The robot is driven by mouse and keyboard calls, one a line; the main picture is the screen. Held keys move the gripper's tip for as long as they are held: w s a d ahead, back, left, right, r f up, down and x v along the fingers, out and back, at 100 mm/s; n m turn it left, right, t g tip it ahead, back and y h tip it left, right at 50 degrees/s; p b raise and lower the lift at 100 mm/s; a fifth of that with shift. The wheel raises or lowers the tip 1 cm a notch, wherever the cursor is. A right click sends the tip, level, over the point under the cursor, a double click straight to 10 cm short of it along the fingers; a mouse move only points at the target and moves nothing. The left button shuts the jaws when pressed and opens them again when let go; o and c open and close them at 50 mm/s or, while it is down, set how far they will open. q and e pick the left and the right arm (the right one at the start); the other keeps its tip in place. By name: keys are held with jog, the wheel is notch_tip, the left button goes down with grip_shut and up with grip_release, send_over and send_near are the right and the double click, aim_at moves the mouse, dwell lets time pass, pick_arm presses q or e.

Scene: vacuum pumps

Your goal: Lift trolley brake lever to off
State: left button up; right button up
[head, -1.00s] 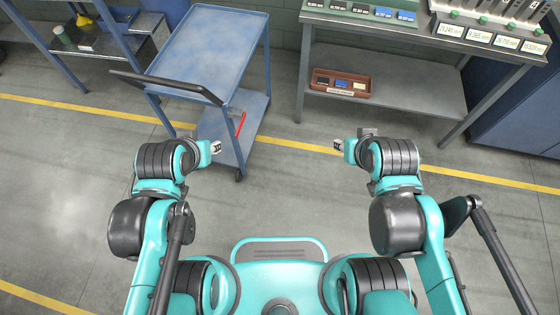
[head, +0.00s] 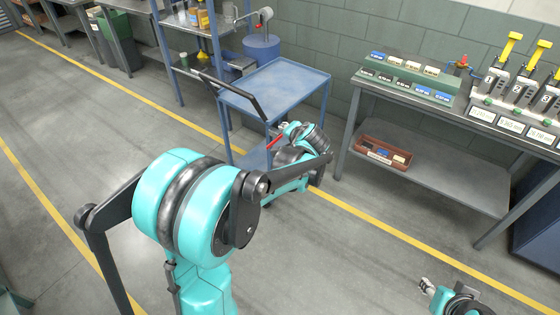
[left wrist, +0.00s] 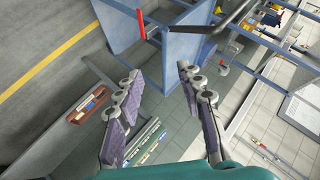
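The blue trolley (head: 275,82) with its black push handle stands behind my left arm in the head view. The red brake lever (head: 274,142) shows low on the trolley, beside my left wrist. In the left wrist view the red lever (left wrist: 142,25) is at the top, beyond the fingertips and apart from them, next to a blue trolley panel (left wrist: 187,60). My left gripper (left wrist: 159,72) is open with nothing between its fingers; in the head view its fingers are mostly hidden by the arm. My right gripper (head: 428,286) is at the lower right, away from the trolley, too small to judge.
A grey bench (head: 440,170) with gauge blocks and displays stands at the right, a red-brown tray (head: 382,152) on its lower shelf. A blue shelf unit (head: 190,60) with a yellow container (head: 200,18) is behind the trolley. The floor at left is clear.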

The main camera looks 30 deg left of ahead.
pick_arm(q)
jog(key=w+a+f+m+t+y+b, duration=0.1)
jog(key=w+a+f+y, duration=0.1)
jog(key=w+a+f, duration=0.3)
jog(key=w+a+f+m+y+b, duration=0.15)
jog(key=w+f, duration=0.25)
jog(key=f, duration=0.4)
jog(key=w+a+f+m+t+y, duration=0.1)
jog(key=w+a+f+y, duration=0.1)
jog(key=w+a+f, duration=0.3)
notch_tip(320, 180, down, 10)
jog(key=s+m+y, duration=0.1)
jog(key=y, duration=0.1)
jog(key=shift+s+d+t+b, duration=0.15)
jog(key=shift+t+b, duration=0.15)
jog(key=shift+b, duration=0.05)
pick_arm(e)
notch_tip(320, 180, down, 4)
jog(key=shift+r, duration=0.25)
